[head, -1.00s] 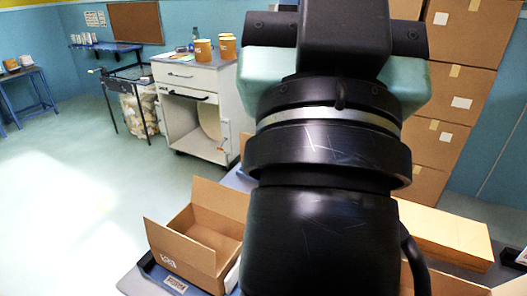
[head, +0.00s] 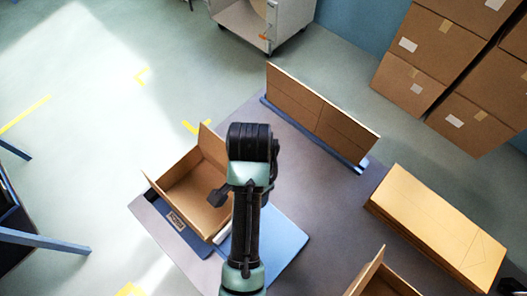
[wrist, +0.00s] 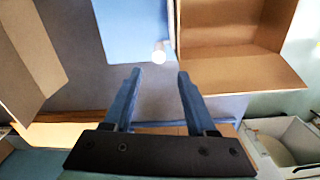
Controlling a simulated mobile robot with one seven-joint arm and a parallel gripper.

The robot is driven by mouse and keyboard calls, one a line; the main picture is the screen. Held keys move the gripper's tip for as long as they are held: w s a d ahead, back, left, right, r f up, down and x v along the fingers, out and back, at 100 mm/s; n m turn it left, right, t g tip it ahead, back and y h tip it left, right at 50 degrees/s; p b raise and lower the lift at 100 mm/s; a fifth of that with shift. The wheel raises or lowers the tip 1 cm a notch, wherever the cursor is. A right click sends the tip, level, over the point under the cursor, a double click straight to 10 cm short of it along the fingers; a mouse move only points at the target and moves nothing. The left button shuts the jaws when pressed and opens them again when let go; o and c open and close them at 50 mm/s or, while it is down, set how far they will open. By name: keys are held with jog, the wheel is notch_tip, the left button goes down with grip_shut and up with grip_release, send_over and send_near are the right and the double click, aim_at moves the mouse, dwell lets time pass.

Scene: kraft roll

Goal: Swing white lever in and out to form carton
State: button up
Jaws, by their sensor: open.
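The white lever shows in the wrist view as a pale round end (wrist: 160,56) at the edge of a blue board (wrist: 132,28), beside the carton. In the head view a white bar (head: 224,240), likely the lever, shows partly behind my arm. The open carton (head: 190,203) stands left of my arm with flaps raised; its brown inside fills the right of the wrist view (wrist: 235,65). My gripper (wrist: 160,72) is open and empty, its blue fingers apart, with the round end just beyond and between the tips in the picture. I cannot tell whether they touch.
Flat carton blanks stand upright in a blue rack (head: 318,112) at the table's back. A stack of flat cardboard (head: 435,225) lies at the right. Another open box (head: 385,282) is at the front. The grey tabletop (head: 335,195) is clear between them.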

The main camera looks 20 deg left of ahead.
jog(key=shift+s+f, duration=0.3)
jog(key=shift+f, duration=0.1)
notch_tip(320, 180, down, 12)
jog(key=shift+r+p, duration=0.1)
jog(key=shift+p, duration=0.35)
grip_shut()
dwell(1.1)
